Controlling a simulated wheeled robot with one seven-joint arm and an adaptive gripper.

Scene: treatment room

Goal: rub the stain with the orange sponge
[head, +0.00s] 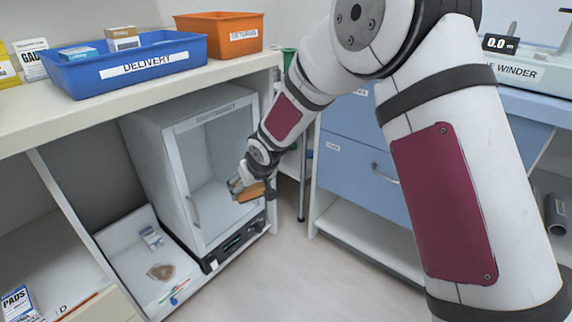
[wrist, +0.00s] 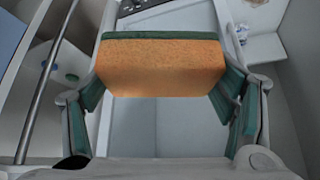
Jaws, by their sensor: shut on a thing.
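My gripper (head: 243,186) is shut on the orange sponge (head: 252,192), in front of the white cabinet's door. In the wrist view the sponge (wrist: 160,66) sits between the two fingers of my gripper (wrist: 160,90), its dark green layer along the upper edge. A brown, irregular stain (head: 160,271) lies on the white low shelf surface (head: 126,256) left of the cabinet. The sponge is up and to the right of the stain in the head view, apart from it. I cannot make out the stain in the wrist view.
The white glass-door cabinet (head: 160,150) stands right beside the stained surface. The counter (head: 40,122) overhangs above, bearing a blue DELIVERY bin (head: 140,76) and an orange bin (head: 221,24).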

